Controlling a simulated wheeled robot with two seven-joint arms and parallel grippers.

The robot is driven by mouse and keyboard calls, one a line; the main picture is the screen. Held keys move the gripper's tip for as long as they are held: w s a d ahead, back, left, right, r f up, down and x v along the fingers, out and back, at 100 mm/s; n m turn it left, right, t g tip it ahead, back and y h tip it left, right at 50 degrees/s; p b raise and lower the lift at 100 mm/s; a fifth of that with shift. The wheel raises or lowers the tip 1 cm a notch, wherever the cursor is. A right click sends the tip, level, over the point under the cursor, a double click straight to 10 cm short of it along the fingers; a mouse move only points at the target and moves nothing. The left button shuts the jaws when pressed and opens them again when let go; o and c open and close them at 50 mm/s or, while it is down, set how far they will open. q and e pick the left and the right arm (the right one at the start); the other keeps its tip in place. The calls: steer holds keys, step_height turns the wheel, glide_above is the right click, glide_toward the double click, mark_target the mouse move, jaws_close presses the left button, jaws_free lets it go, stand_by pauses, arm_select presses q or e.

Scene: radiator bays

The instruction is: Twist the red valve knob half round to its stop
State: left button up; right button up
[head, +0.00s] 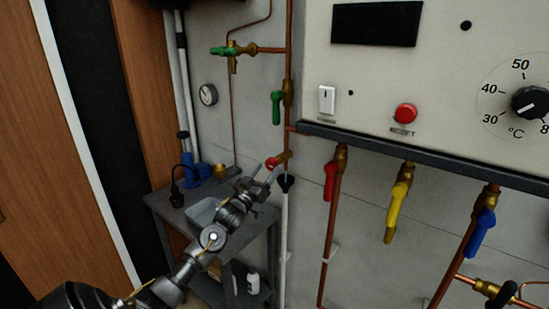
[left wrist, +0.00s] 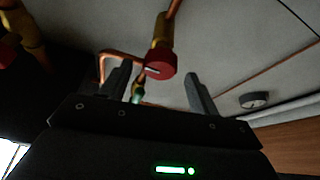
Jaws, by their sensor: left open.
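The red valve knob (head: 271,163) is a small round cap on a brass valve body at the wall, above the small side table. In the left wrist view the knob (left wrist: 161,62) faces me with a short pale mark on it. It shows between the two finger lines of my left gripper (head: 266,173), which is open and empty, with clear room on both sides. The fingers look just short of or level with the knob; the exact depth is hard to tell. My right gripper is in neither view.
A grey side table (head: 160,203) holds a tray and blue fittings below. A black-topped white pipe (head: 285,230) stands close right of my gripper. Red (head: 330,181), yellow (head: 397,200) and blue (head: 481,232) levers hang under the white panel (head: 440,80).

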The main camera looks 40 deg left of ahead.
mark_target(274, 160)
arm_select(q)
steer(key=p+x, duration=0.1)
steer(key=x, duration=0.5)
steer(key=c, duration=1)
